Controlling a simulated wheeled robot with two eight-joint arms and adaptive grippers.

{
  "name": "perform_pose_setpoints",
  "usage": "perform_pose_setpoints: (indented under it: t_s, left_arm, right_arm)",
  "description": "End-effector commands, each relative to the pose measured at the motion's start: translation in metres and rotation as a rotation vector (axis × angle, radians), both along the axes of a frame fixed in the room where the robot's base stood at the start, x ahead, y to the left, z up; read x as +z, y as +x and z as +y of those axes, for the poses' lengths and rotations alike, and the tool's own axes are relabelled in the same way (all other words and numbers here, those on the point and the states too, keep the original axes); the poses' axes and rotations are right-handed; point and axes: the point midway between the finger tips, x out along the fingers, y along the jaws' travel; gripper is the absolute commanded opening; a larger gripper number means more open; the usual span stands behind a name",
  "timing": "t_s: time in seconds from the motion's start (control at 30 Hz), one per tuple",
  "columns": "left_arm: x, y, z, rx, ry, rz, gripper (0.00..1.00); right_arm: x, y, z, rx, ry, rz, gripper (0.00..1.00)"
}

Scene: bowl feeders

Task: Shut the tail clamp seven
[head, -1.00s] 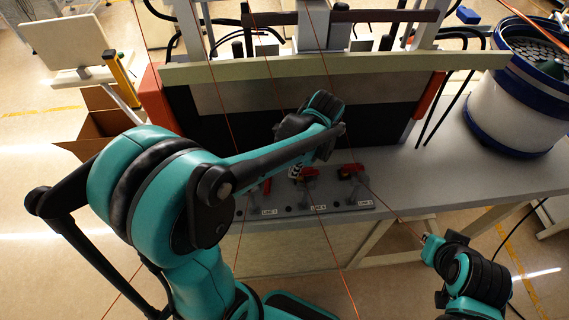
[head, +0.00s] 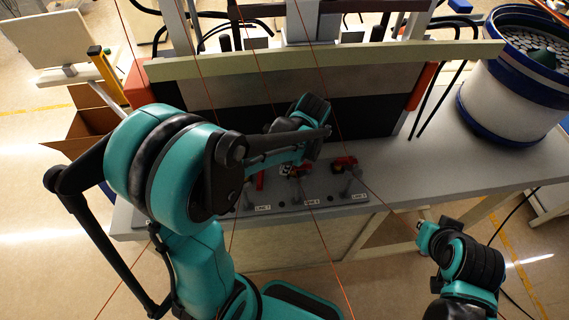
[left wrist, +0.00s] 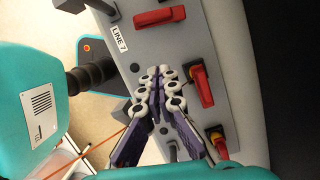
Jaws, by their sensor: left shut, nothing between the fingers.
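In the left wrist view a grey panel (left wrist: 183,52) carries a "LINE 7" label (left wrist: 120,40). Above and right of it is a red-handled clamp (left wrist: 157,17), its handle lying crosswise in the picture. My left gripper (left wrist: 159,72) is shut and empty, its fingertips over the panel below the label and left of a second red handle (left wrist: 203,88). In the head view it shows partly (head: 286,170), behind my left arm, near the red handles. I cannot read the line numbers there. My right gripper (head: 427,232) is low at the right, away from the panel; its jaws are unclear.
In the head view a pale beam (head: 330,57) and dark board stand behind the panel. A white-and-blue bowl feeder (head: 508,100) stands at the right. The grey table (head: 430,165) between is clear.

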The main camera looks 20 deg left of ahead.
Motion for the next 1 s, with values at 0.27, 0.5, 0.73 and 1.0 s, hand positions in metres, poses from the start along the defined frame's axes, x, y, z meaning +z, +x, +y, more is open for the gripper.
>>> perform_pose_setpoints:
  t_s: [0.27,0.5,0.73,1.0]
  left_arm:
    - [-0.06,-0.005,0.014,0.001,0.0,0.0,0.0]
    - [-0.054,-0.018,0.044,0.003,0.0,0.0,0.0]
    - [-0.054,-0.02,0.05,0.001,0.0,0.0,0.0]
    - [-0.054,-0.02,0.05,-0.001,0.0,0.0,0.0]
  right_arm:
    - [-0.012,0.0,0.0,0.0,0.0,0.0,0.0]
    - [-0.008,0.0,0.0,0.0,0.0,0.0,0.0]
    - [-0.008,0.0,0.0,0.0,0.0,0.0,0.0]
    - [-0.008,0.0,0.0,0.0,0.0,0.0,0.0]
